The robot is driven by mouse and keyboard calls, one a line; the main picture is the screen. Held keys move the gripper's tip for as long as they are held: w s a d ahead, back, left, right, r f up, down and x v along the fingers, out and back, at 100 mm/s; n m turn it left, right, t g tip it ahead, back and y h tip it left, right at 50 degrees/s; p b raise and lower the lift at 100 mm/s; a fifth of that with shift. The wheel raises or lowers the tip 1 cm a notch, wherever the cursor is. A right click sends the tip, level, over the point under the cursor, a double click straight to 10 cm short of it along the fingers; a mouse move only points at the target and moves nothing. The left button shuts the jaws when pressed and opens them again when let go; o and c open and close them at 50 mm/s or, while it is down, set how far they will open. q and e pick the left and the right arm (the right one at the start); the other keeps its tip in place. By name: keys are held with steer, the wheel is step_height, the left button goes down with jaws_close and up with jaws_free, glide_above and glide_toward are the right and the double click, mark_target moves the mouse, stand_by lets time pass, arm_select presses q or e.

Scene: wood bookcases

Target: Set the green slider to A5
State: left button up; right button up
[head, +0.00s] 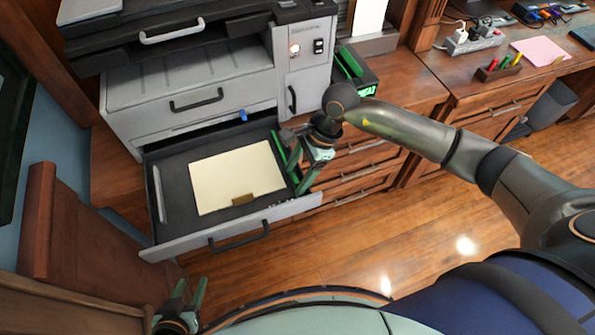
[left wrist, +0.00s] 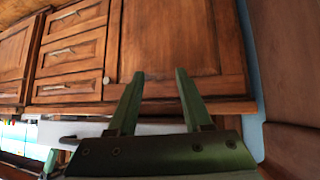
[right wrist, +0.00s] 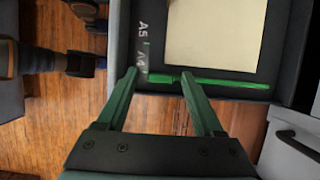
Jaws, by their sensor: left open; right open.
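The green slider (right wrist: 225,82) is a thin bar in the dark open paper drawer (head: 180,195), along one edge of the cream paper (right wrist: 215,35). In the right wrist view its end lies nearer the white A4 mark (right wrist: 118,65) than the A5 mark (right wrist: 142,30). My right gripper (right wrist: 158,72) is open, its fingertips just short of the slider's dark end; contact cannot be told. In the head view my right gripper (head: 300,184) is over the drawer's right side. My left gripper (head: 188,290) is open and empty, low and away from the drawer.
The grey printer (head: 190,85) stands above the drawer, with a blue tab (head: 243,115) at the opening. A wooden chair (head: 70,235) is at left. A green device (head: 358,75) sits on the counter. Floor in front of the drawer is clear.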

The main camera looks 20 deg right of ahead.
steer(key=shift+c, duration=0.4)
jaws_close()
stand_by(0.9)
